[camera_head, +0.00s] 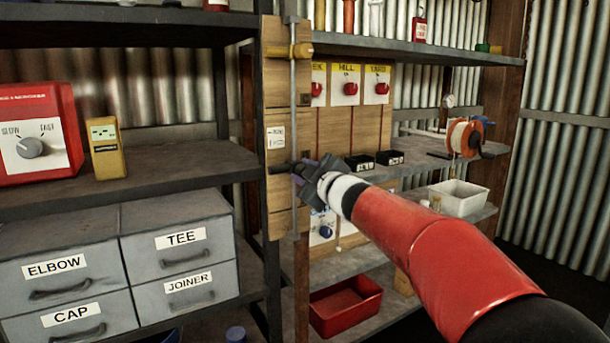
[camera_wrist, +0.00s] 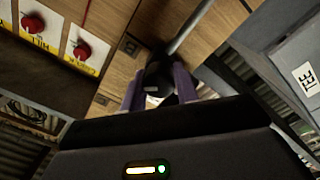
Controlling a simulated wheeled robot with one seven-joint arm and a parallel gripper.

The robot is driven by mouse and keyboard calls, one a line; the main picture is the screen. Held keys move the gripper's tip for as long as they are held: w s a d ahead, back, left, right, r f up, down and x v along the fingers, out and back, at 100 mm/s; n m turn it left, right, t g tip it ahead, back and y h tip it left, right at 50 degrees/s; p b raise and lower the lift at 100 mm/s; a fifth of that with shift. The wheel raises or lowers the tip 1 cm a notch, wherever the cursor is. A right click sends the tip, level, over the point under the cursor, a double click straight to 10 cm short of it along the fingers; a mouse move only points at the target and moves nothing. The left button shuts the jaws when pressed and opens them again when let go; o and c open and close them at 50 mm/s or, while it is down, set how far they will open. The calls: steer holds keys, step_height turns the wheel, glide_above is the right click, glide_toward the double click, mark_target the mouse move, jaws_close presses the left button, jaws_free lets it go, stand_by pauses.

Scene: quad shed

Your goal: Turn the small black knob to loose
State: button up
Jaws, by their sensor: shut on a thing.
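The small black knob (camera_wrist: 158,78) sits between the two purple fingers of my gripper (camera_wrist: 158,90) in the wrist view. My gripper is shut on it, and the fingers hide its sides. In the head view the knob's dark end (camera_head: 278,168) shows left of my gripper (camera_head: 302,171), on a wooden board (camera_head: 277,215) beside a vertical metal rod (camera_head: 294,110). A small white label (camera_head: 276,137) is fixed above the knob; its words are too small to read. I cannot tell how far the knob is turned.
A yellow clamp (camera_head: 288,51) crosses the rod higher up. Red knobs (camera_head: 351,88) on white plates are behind. Shelves flank the board, with a red box (camera_head: 40,135), grey drawers (camera_head: 180,255), a white bin (camera_head: 458,198) and a red tray (camera_head: 345,310).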

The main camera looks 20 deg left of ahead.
steer(key=n+b, duration=0.1)
steer(key=n, duration=0.4)
steer(key=shift+n, duration=0.3)
steer(key=shift+n+b, duration=0.7)
steer(key=shift+n, duration=1.6)
steer(key=o, duration=1)
steer(key=b+v, duration=0.1)
steer(key=v, duration=0.7)
steer(key=shift+w, duration=0.1)
